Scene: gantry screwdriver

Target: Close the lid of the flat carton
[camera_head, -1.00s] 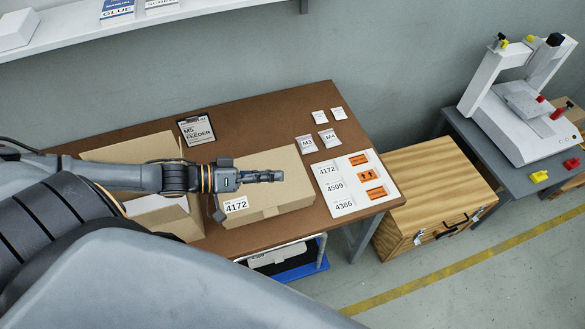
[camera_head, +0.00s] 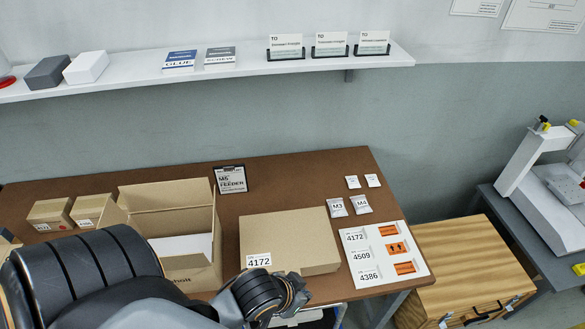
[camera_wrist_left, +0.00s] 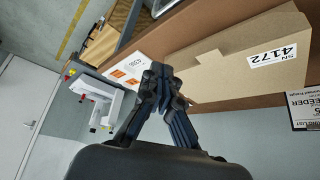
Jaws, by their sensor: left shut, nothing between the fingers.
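The flat carton (camera_head: 292,232) is a low brown box on the brown table, with a white 4172 label on its front left corner. Its lid lies flat over the top and looks closed. The carton (camera_wrist_left: 240,65) also shows in the left wrist view, along with its label. My left gripper (camera_wrist_left: 158,74) is shut and empty, with its dark fingers together and apart from the carton. In the head view my left arm is at the near edge of the table, in front of the carton; its fingers are hard to make out. My right gripper is not in view.
An open carton (camera_head: 150,197) with white contents stands left of the flat carton. A white label sheet (camera_head: 414,271) and small packets (camera_head: 361,204) lie to its right. A wooden case (camera_head: 460,258) stands beyond the table's right end. A shelf (camera_head: 260,66) runs along the wall.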

